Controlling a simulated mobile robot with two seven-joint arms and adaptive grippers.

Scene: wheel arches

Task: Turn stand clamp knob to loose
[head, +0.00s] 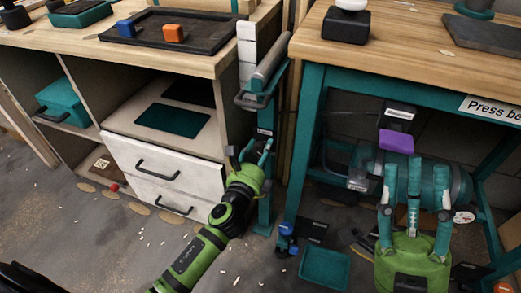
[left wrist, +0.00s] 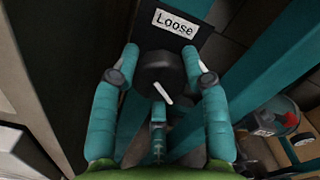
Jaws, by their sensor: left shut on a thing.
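The stand clamp knob (left wrist: 158,74) is round and black with a white pointer line. In the left wrist view the line slants toward the lower right, away from a white "Loose" label (left wrist: 175,23) above the knob. My left gripper (left wrist: 163,65) has its teal fingers on both sides of the knob, shut on it. In the head view my left gripper (head: 256,150) is at the teal stand (head: 266,200) and mostly hides the knob. My right gripper (head: 416,170) is open and empty, fingers upward, at the lower right.
The stand is between a cabinet with white drawers (head: 165,172) and a teal-legged workbench (head: 306,150). A purple block (head: 396,141) shows just beyond my right fingertips. A teal tray (head: 324,268) lies on the floor. Scraps litter the open floor at left.

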